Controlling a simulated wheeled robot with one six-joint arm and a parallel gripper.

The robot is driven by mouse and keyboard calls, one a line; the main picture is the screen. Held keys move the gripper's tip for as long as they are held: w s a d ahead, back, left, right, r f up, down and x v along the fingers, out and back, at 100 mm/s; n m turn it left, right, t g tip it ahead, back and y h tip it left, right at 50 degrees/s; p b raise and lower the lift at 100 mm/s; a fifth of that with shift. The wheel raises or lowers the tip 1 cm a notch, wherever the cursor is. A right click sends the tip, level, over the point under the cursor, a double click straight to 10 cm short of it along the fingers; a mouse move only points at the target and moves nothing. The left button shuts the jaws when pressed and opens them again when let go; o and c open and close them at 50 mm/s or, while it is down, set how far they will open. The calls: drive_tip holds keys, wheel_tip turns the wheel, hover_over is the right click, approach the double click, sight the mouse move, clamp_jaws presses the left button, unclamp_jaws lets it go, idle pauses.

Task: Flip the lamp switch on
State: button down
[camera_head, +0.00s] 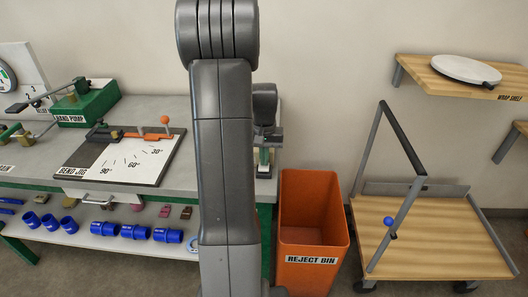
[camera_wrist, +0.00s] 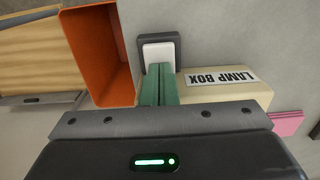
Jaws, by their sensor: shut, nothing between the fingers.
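In the wrist view, the lamp switch is a pale rocker (camera_wrist: 158,54) in a dark square frame. It sits beside a beige box (camera_wrist: 230,94) with a white label reading LAMP BOX. My gripper (camera_wrist: 158,70) shows as two green fingers pressed together, with nothing between them. The fingertips are at the switch's lower edge in the picture and overlap its frame. I cannot tell whether they touch it, nor which way the rocker is tipped. In the head view my own arm hides the switch area, and the lamp box cannot be made out clearly.
An orange reject bin (camera_head: 313,225) stands right of the grey workbench (camera_head: 180,110); it also shows in the wrist view (camera_wrist: 98,50). The bench holds a bend jig (camera_head: 120,160) and a green pump (camera_head: 88,102). A wooden cart (camera_head: 430,240) stands farther right.

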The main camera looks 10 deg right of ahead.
drive_tip(key=shift+f+g, duration=0.4)
drive_tip(key=shift+f, duration=0.15)
drive_tip(key=shift+s, duration=0.1)
drive_tip(key=shift+s+a+f, duration=0.1)
drive_tip(key=shift+s, duration=0.1)
drive_tip(key=shift+s+a+f, duration=0.1)
drive_tip(key=shift+s, duration=0.25)
drive_tip(key=r+p, duration=0.1)
drive_tip(key=r, duration=0.1)
drive_tip(key=w+r, duration=0.1)
drive_tip(key=r, duration=0.1)
drive_tip(key=r+p, duration=0.1)
drive_tip(key=r, duration=0.1)
drive_tip(key=shift+w+d+r+p, duration=0.25)
drive_tip(key=shift+w+r+p, duration=0.05)
drive_tip(key=shift+w+r, duration=0.1)
wheel_tip(320, 180, up, 9)
drive_tip(key=shift+w+f+b, duration=0.2)
drive_tip(key=shift+b, duration=0.1)
drive_tip(key=shift+d, duration=0.1)
